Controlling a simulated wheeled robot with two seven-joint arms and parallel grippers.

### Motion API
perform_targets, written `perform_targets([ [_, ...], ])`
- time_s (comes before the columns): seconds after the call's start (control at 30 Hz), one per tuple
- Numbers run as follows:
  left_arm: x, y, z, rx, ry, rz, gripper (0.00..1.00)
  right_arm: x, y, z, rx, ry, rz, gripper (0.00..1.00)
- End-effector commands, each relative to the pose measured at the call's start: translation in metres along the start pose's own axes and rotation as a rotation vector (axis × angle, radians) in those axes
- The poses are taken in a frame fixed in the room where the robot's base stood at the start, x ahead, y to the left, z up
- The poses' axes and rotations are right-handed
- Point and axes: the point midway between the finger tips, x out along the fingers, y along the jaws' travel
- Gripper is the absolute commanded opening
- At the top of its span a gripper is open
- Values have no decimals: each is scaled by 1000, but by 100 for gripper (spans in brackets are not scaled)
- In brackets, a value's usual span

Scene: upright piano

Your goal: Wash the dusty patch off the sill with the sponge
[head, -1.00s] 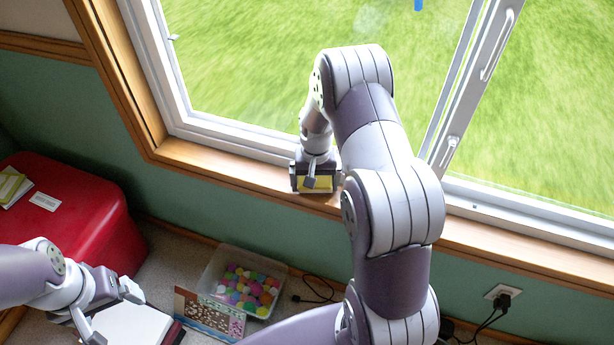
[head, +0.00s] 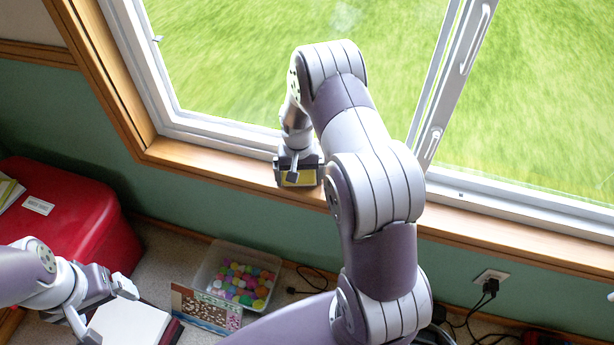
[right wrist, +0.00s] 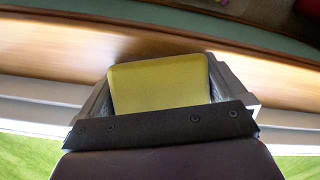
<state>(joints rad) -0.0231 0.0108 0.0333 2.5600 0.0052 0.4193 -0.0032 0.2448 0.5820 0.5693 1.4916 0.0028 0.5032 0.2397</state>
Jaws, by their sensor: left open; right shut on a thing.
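The wooden sill (head: 220,165) runs below the window. My right gripper (head: 299,179) is over it, shut on a yellow sponge (head: 301,177). In the right wrist view the sponge (right wrist: 160,86) sits between the fingers, close above or on the sill (right wrist: 50,62); I cannot tell if it touches. A dusty patch cannot be made out now; the gripper and arm hide part of the sill. My left gripper (head: 108,312) is open and empty at the lower left, above a white book or pad on the floor.
A red chest (head: 85,225) stands at the left. A clear bin (head: 205,272) of colourful balls sits on the floor below the sill, beside a picture box (head: 205,308). A wall outlet (head: 490,278) with plugged-in cables is at the right. The window frame (head: 210,130) borders the sill.

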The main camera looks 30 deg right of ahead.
Motion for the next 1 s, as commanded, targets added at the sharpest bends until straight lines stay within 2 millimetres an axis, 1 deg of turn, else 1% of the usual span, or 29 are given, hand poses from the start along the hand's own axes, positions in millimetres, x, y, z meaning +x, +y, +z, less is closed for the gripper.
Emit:
perform_targets([
  [0.2, -2, 0, 0, 0, 0, 0, 93, 0, -24, -10, -6, 7, -2, 41],
  [0.43, -2, 0, 0, 0, 0, 0, 93, -1, -35, -15, -6, 8, -2, 41],
  [0.7, -3, 0, 0, 0, 0, 0, 93, -3, -61, -24, -4, 7, -2, 41],
  [1.0, -5, 0, -1, 0, 0, 0, 93, -5, -62, -25, -3, 6, -2, 41],
])
